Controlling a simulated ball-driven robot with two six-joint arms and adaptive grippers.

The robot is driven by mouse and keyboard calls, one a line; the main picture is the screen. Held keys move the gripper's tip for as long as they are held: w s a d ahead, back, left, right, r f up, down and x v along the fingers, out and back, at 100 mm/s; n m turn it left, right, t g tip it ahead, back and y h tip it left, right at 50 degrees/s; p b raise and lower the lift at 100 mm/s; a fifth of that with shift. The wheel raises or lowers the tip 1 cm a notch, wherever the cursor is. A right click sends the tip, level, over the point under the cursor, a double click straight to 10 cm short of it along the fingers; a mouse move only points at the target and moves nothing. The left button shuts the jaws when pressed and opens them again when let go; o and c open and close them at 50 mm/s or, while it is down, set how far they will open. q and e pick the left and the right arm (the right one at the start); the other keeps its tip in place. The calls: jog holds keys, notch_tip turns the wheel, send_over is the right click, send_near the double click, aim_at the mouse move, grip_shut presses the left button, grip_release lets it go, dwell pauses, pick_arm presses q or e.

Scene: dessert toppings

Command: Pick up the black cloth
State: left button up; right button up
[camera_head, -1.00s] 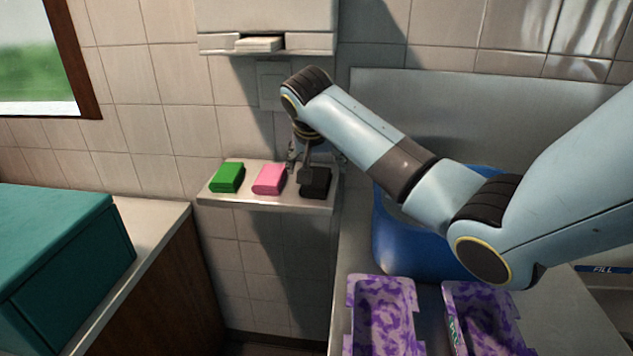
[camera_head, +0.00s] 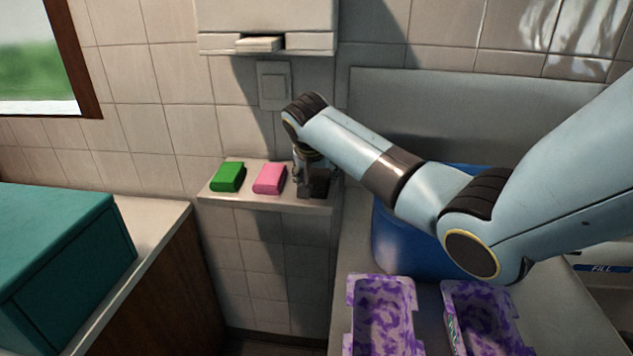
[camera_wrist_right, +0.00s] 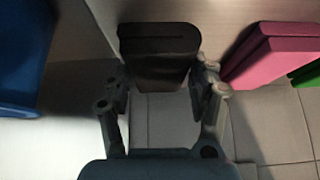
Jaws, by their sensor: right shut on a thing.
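The black cloth (camera_head: 318,190) is a folded dark block at the right end of the small wall shelf (camera_head: 262,202). In the right wrist view the black cloth (camera_wrist_right: 158,45) lies between the two fingers. My right gripper (camera_head: 308,180) reaches down to it, and its fingers (camera_wrist_right: 160,82) are shut on its sides. The cloth appears still at shelf level; the head view partly hides it behind the gripper. My left gripper is not in view.
A pink cloth (camera_head: 269,179) lies just left of the black one, with a green cloth (camera_head: 227,177) beyond it. A blue container (camera_head: 400,240) stands right of the shelf. Two purple patterned trays (camera_head: 352,318) (camera_head: 450,300) lie in front. A teal box (camera_head: 60,250) is at left.

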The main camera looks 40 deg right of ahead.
aim_at(319, 177)
jog(key=shift+r, duration=0.1)
jog(key=shift+c, duration=0.4)
jog(key=shift+r, duration=0.25)
jog(key=r, duration=0.3)
jog(key=shift+s+d+r, duration=0.15)
jog(key=shift+d+r, duration=0.1)
jog(key=shift+r, duration=0.1)
jog(key=s+d+r, duration=0.2)
jog(key=s, duration=0.1)
jog(key=s+d+r, duration=0.2)
jog(key=s, duration=0.1)
jog(key=s+d+r+b, duration=0.1)
jog(key=s+d+r, duration=0.1)
jog(key=s, duration=0.1)
jog(key=shift+s+r, duration=0.2)
jog(key=shift+r, duration=0.1)
jog(key=o, duration=0.5)
jog(key=c, duration=0.4)
jog(key=shift+c, duration=0.2)
